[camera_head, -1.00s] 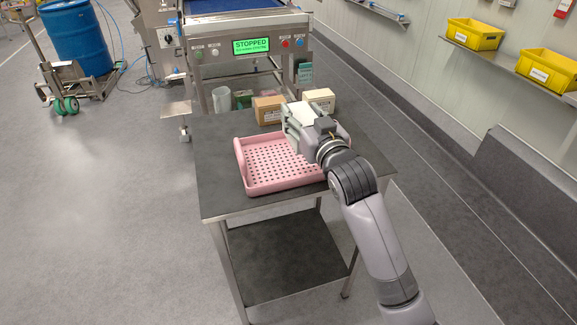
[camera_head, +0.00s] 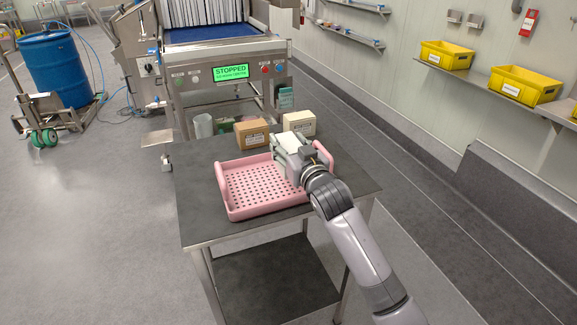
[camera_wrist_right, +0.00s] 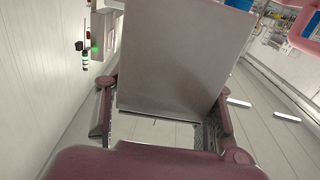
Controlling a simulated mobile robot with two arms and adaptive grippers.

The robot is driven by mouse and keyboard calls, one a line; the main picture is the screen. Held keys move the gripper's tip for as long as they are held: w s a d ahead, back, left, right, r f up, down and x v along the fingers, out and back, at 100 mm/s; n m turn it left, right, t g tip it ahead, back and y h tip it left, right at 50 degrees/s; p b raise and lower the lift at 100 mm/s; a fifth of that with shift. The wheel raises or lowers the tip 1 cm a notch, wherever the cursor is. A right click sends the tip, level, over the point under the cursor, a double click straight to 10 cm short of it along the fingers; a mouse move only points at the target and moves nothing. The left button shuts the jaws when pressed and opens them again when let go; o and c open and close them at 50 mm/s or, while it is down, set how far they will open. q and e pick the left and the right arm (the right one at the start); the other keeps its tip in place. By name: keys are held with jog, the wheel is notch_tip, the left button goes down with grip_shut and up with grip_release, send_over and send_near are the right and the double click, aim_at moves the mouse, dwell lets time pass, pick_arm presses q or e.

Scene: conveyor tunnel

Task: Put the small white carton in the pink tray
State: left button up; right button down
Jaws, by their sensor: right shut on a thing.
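The pink tray (camera_head: 228,203) lies on the dark table, with a perforated floor that looks empty where I see it. My right gripper (camera_head: 293,150) is shut on the small white carton (camera_head: 292,142), at the tray's back right part. The gripper and forearm hide that part of the tray, and I cannot tell the carton's height above it. In the right wrist view the carton (camera_wrist_right: 180,60) fills the middle between the fingers as a large pale grey face. My left gripper is not in view.
A brown carton (camera_head: 252,133) and a cream carton (camera_head: 298,122) stand behind the tray on the table (camera_head: 205,225). A green item and a pale cup (camera_head: 203,126) stand left of them. The stopped conveyor (camera_head: 230,75) is behind. Bare tabletop shows right of the tray.

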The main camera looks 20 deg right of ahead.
jog(key=shift+f, duration=3.15)
jog(key=c, duration=0.7)
grip_release()
jog(key=shift+f, duration=0.1)
jog(key=shift+c, duration=0.2)
jog(key=s, duration=1.2)
jog(key=shift+d+b, duration=0.2)
jog(key=shift+b, duration=0.2)
